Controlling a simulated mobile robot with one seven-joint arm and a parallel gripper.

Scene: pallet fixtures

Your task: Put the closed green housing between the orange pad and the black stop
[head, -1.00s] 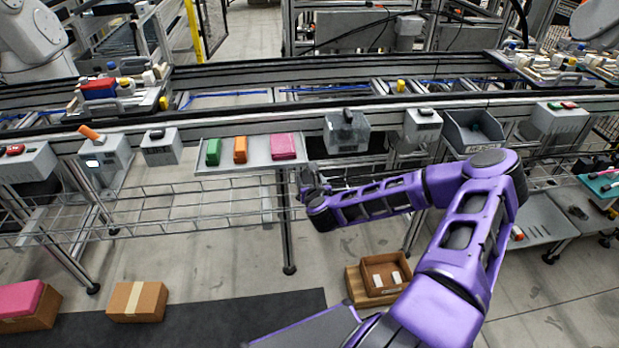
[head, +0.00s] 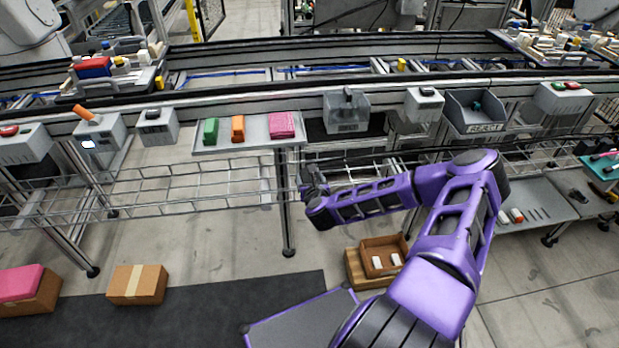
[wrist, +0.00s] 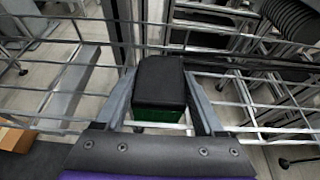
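In the wrist view a block with a black top and a green lower part (wrist: 160,85) sits between the two fingers of my gripper (wrist: 160,72). It looks like the green housing, closed, and the fingers press its sides. In the head view my gripper (head: 313,180) hangs in front of the wire shelf, and the housing there is too small and dark to make out. An orange block (head: 238,129) stands on a grey shelf tray (head: 248,146) between a green block (head: 211,131) and a pink one (head: 281,125). I cannot tell which thing is the orange pad or black stop.
Grey fixtures line the conveyor front, among them a grey bin (head: 346,112) and a reject bin (head: 475,112). Loaded pallets stand on the conveyor at back left (head: 112,88) and back right. A wire rack (head: 190,185) lies below. Cardboard boxes (head: 137,285) stand on the floor.

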